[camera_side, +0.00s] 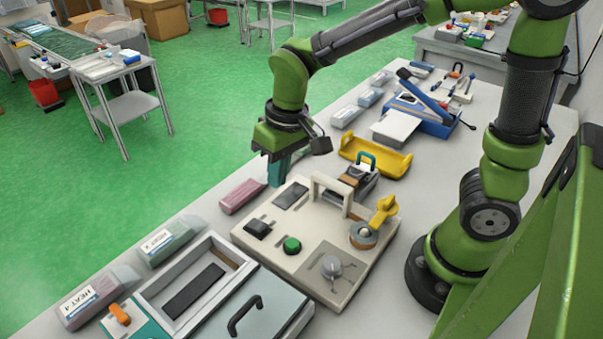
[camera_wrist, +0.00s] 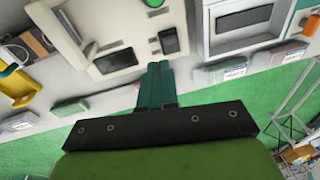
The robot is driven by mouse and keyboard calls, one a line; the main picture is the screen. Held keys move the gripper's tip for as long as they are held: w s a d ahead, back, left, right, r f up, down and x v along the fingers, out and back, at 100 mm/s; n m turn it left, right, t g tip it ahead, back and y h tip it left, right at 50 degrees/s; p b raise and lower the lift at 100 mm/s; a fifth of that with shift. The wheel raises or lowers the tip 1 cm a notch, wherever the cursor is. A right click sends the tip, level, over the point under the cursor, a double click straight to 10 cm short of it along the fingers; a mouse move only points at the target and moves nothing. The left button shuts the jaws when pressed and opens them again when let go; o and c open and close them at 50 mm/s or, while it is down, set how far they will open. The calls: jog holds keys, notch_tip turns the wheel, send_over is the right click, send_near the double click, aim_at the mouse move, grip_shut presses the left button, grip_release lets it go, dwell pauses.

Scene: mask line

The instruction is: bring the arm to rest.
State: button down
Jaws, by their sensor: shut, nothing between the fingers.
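My gripper (camera_side: 277,181) hangs from my green arm, pointing down, above the far edge of the white table (camera_side: 395,262). Its teal fingers are together with nothing between them; they also show in the wrist view (camera_wrist: 158,68). Below and beside it is a cream panel (camera_side: 262,262) with a white handle, a green button (camera_side: 292,245) and a yellow lever (camera_side: 384,209). The fingers seem to be just off the panel's far left corner. I cannot tell their exact height.
A pink packet (camera_side: 242,196) lies close left of the fingers. A yellow tray (camera_side: 376,156) and a blue machine (camera_side: 420,116) stand farther right. A grey-lidded box (camera_side: 262,308) and pouches (camera_side: 97,297) are at the front left. Green floor (camera_side: 200,110) lies beyond the table.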

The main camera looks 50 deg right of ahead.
jog(key=s+d+r+m+t, duration=0.3)
jog(key=s+d+r+t, duration=0.3)
jog(key=s+r, duration=0.3)
jog(key=shift+s+d+y, duration=0.15)
jog(key=shift+d+y, duration=0.25)
jog(key=shift+d, duration=0.5)
